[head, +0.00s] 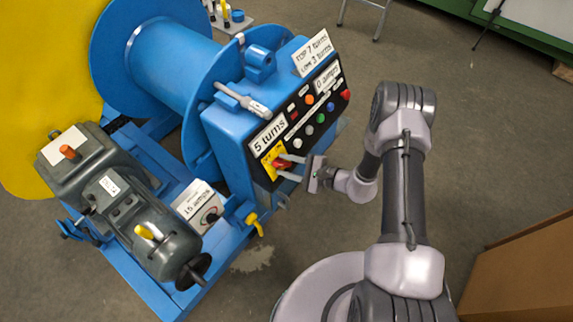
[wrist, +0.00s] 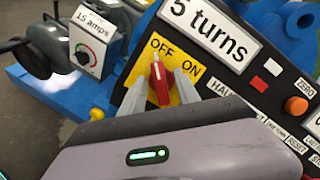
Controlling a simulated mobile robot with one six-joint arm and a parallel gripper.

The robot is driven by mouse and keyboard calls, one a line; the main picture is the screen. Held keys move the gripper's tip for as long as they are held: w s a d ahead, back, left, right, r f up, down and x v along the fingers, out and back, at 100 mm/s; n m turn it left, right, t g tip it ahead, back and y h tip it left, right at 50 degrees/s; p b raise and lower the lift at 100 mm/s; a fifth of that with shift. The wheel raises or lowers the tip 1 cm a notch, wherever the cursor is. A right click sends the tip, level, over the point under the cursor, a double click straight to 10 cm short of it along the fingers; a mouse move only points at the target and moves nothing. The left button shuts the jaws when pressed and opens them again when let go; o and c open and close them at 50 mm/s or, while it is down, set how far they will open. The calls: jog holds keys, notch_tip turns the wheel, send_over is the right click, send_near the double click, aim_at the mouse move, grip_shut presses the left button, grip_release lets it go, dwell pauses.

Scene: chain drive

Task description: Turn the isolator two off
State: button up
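The isolator is a red knob (wrist: 160,84) on a yellow plate (wrist: 149,62) marked OFF and ON, at the lower left end of the black control panel. In the wrist view the knob's white-tipped end points up, toward the OFF label. In the head view the knob (head: 281,163) is partly covered by my fingers. My gripper (wrist: 158,90) is open, with one grey finger on each side of the knob. The right finger looks close to the knob and a gap shows at the left finger. Whether either finger touches it I cannot tell.
The black panel (head: 306,117) also carries several coloured buttons and a "5 turns" sign (wrist: 211,32). A "15 amps" dial box (wrist: 97,40) stands to the left. A yellow-handled valve (head: 254,222) sits below the panel.

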jog(key=p+v, duration=0.4)
jog(key=v, duration=1.3)
jog(key=shift+d, duration=0.2)
jog(key=shift+s, duration=0.15)
